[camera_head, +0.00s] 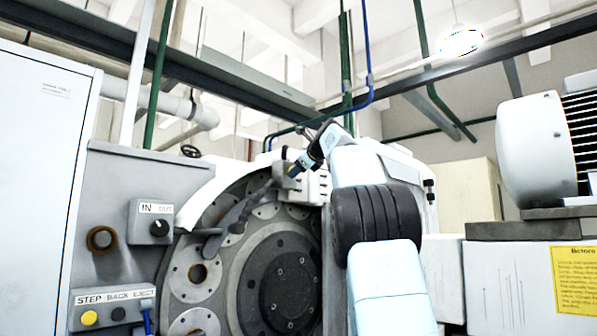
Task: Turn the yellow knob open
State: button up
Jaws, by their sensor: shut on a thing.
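My gripper (296,168) is at the top of the ring grinder (222,200), at the end of my light blue and black arm. Its jaws are shut at a small yellow knob (292,171), of which only a small patch shows. The knob sits by a pale valve block (312,187) on the grinder's upper edge. The gripper hides most of the knob, so how far it is turned cannot be told.
A control panel at left has a black IN/OUT switch (159,228) and a yellow button (89,318). A white cabinet (40,180) stands far left. A large motor (530,150) stands at right.

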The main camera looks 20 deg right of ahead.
jog(key=shift+w+d+f+m+g+y, duration=0.1)
jog(key=shift+m+g+y, duration=0.2)
jog(key=shift+m+y, duration=0.45)
jog(key=shift+w+d+f+m+g+y, duration=0.1)
jog(key=shift+m+g+y, duration=0.25)
jog(key=shift+m, duration=0.8)
jog(key=shift+s+r, duration=0.1)
jog(key=o, duration=1)
jog(key=shift+a+r, duration=0.1)
jog(key=shift+o, duration=0.2)
jog(key=v, duration=1.3)
jog(key=shift+s, duration=0.25)
